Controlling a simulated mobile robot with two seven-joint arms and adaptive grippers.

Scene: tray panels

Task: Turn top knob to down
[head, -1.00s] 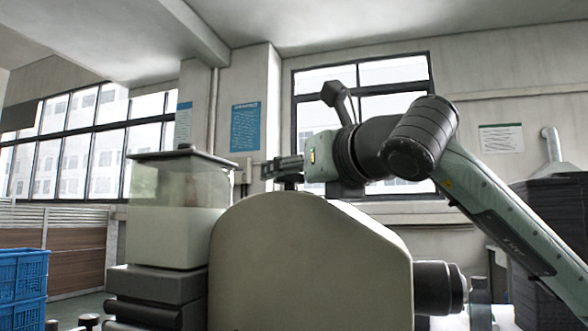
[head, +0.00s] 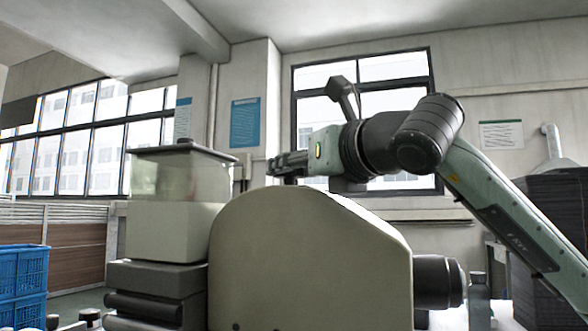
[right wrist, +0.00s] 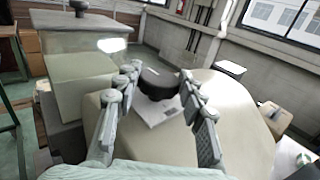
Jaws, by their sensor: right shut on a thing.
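The top knob (right wrist: 157,86) is a dark round knob on a white plate on top of a cream rounded machine body (head: 310,265). In the head view only a little of the knob (head: 291,181) shows, under my gripper. My right gripper (right wrist: 158,76) has one finger on each side of the knob and is shut on it. In the head view my right gripper (head: 287,165) reaches in from the right, just above the machine's top. Which way the knob points is hard to tell. My left gripper is in neither view.
A dark cylinder (head: 438,282) sticks out of the body's right side. Blue crates (head: 22,280) are at far left. A dark stack (head: 555,230) is at right.

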